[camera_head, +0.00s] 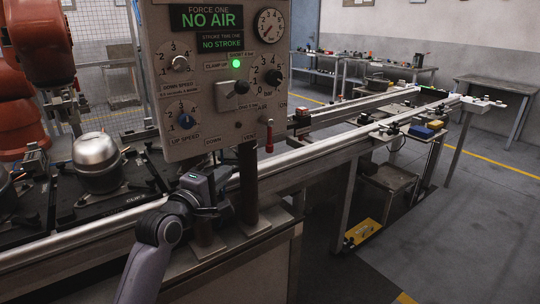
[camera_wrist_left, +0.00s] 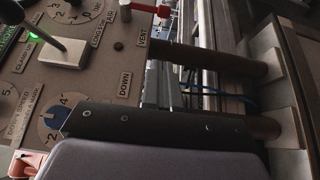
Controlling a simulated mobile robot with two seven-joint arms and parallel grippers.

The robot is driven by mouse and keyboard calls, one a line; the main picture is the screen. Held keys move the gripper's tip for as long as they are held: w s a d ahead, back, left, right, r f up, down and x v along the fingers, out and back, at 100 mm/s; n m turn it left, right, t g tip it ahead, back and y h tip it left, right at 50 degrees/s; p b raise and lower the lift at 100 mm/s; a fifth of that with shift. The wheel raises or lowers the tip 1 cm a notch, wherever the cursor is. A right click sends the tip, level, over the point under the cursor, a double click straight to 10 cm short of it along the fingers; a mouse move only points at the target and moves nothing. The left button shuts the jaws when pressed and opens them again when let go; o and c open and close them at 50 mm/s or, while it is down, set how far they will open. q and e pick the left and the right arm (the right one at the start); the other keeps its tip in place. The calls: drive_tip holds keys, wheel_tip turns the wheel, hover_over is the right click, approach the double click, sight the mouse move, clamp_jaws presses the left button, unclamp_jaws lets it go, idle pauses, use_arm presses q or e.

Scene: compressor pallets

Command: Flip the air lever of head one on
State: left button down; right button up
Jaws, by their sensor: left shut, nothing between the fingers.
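The grey control panel (camera_head: 215,75) shows green NO AIR and NO STROKE displays. At its lower right a lever with a red handle (camera_head: 269,142) hangs down, near the VENT label and below the AIR and ON labels. In the left wrist view, turned sideways, the red handle (camera_wrist_left: 163,11) is at the top edge. My left gripper (camera_head: 224,182) is shut and empty, just below the panel beside its brown posts, lower and left of the red lever and apart from it. Its dark finger (camera_wrist_left: 150,124) also shows in the wrist view. My right gripper is not in view.
The panel also bears several dials, a green lamp (camera_head: 236,63) and a clamp lever (camera_head: 240,88). Two brown posts (camera_head: 249,185) stand below it, close to my gripper. A metal rail (camera_head: 330,148) runs behind. A silver compressor (camera_head: 97,160) sits at left. Floor at right is mostly free.

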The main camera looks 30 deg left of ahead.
use_arm(q)
approach(270, 138)
drive_tip(key=w+a+f, duration=0.2)
drive_tip(key=a+f, duration=0.1)
drive_tip(key=a, duration=0.2)
drive_tip(key=w+d, duration=0.1)
drive_tip(key=w+d+p, duration=0.1)
drive_tip(key=w, duration=0.1)
drive_tip(key=shift+w+d+f, duration=0.1)
drive_tip(key=shift+w+d, duration=0.25)
drive_tip(key=shift+w+d+f+t+b, duration=0.1)
drive_tip(key=shift+w+f+t+b, duration=0.15)
drive_tip(key=shift+b, duration=0.5)
drive_tip(key=shift+b, duration=0.3)
